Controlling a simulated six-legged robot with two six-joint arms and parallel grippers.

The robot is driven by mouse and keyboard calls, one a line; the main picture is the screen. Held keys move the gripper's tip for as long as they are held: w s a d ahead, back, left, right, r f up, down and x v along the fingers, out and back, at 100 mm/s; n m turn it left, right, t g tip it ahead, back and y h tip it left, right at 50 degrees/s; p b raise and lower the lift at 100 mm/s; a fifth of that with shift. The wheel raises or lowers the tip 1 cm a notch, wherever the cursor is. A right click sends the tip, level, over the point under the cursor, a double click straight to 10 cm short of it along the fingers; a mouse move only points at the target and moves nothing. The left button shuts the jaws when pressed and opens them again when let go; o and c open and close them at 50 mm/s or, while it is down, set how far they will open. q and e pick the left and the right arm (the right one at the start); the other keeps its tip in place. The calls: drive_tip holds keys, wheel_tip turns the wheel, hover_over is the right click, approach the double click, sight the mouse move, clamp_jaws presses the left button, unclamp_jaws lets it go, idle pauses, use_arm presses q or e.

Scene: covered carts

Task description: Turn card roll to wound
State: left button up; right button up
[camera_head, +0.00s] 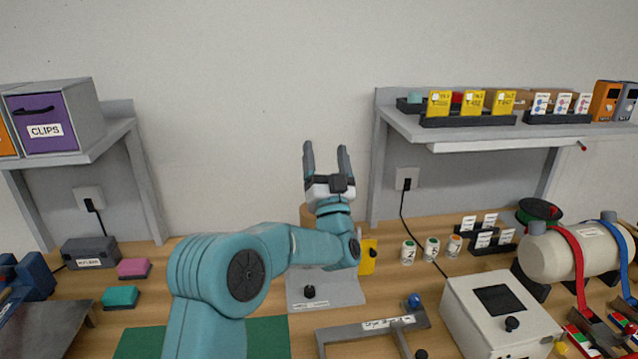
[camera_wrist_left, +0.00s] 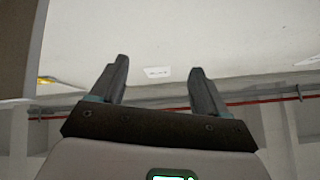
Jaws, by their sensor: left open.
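My left gripper (camera_head: 327,165) is open and empty, its fingers pointing up in front of the bare wall. The left wrist view also shows its two fingers (camera_wrist_left: 155,85) apart with nothing between them. A brown, rounded piece (camera_head: 306,214) shows behind my left wrist, above a grey base plate (camera_head: 335,290) with a black knob. My arm hides most of it, so I cannot tell whether it is the card roll. A large beige roll (camera_head: 560,257) with red and blue straps lies at the right; its label is too small to read. My right gripper is not in view.
A white box (camera_head: 470,318) with a dark panel and knob stands right of a grey bracket (camera_head: 375,328). Several small cups (camera_head: 431,249) stand behind. Shelves at left (camera_head: 75,150) and right (camera_head: 400,120) stick out from the wall. Wall space between them is free.

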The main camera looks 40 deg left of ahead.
use_arm(q)
drive_tip(key=s+d+f+n+g+h+p, duration=0.2)
drive_tip(key=s+d+f+n+g+h, duration=0.3)
drive_tip(key=d+f+g, duration=0.5)
drive_tip(key=w+a+t+p, duration=0.1)
drive_tip(key=w+a, duration=0.1)
drive_tip(key=a, duration=0.3)
drive_tip(key=w+a+f+t+p, duration=0.1)
drive_tip(key=w+a+p, duration=0.1)
drive_tip(key=a, duration=0.3)
drive_tip(key=w+a+f+p, duration=0.1)
drive_tip(key=w+a+p, duration=0.1)
drive_tip(key=w+a, duration=0.2)
drive_tip(key=shift+a+t, duration=0.4)
drive_tip(key=shift+a, duration=0.1)
drive_tip(key=c, duration=0.9)
